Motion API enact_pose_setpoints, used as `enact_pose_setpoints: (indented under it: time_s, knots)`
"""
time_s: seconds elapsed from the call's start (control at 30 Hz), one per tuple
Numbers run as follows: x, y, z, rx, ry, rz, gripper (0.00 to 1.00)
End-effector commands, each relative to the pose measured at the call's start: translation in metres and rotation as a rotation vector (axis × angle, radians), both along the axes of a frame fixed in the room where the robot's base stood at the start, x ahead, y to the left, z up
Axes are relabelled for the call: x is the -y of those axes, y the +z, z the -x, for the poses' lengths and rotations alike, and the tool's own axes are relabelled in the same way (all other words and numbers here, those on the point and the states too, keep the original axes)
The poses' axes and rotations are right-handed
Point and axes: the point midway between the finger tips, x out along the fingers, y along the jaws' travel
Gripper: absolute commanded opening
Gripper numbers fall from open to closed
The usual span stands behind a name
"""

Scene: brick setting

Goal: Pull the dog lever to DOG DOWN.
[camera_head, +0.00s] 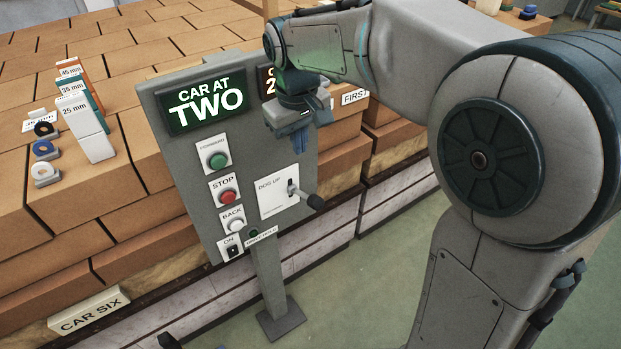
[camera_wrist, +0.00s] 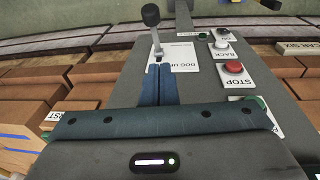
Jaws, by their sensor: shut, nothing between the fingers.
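The dog lever (camera_head: 314,202) has a black knob and a pale shaft. It sticks out of a slot in a white plate (camera_head: 272,203) marked DOG UP, on the grey control panel. In the wrist view the lever's knob (camera_wrist: 151,14) is at the top, just beyond my fingertips. My gripper (camera_head: 301,150) is shut and empty, in front of the panel and above the lever. In the wrist view my gripper (camera_wrist: 158,68) has its blue fingers together, pointing at the lever's base. I cannot tell whether they touch it. No readable DOG DOWN marking shows.
Left of the lever are a green button (camera_head: 218,159), a red STOP button (camera_head: 227,196), a white BACK button (camera_head: 236,225) and an ON switch (camera_head: 233,250). A lit sign (camera_head: 207,103) reads CAR AT TWO. Stacked bricks (camera_head: 120,225) stand behind the panel. Green floor lies below right.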

Motion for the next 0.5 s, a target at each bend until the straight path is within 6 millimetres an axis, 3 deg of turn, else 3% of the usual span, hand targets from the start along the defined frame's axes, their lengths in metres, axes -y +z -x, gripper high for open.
enact_pose_setpoints:
  time_s: [0.3,0.5]
  knots:
    - [0.001,-0.003,0.000,0.000,-0.002,0.000,0.00]
    - [0.002,-0.028,-0.003,-0.003,-0.002,0.002,0.00]
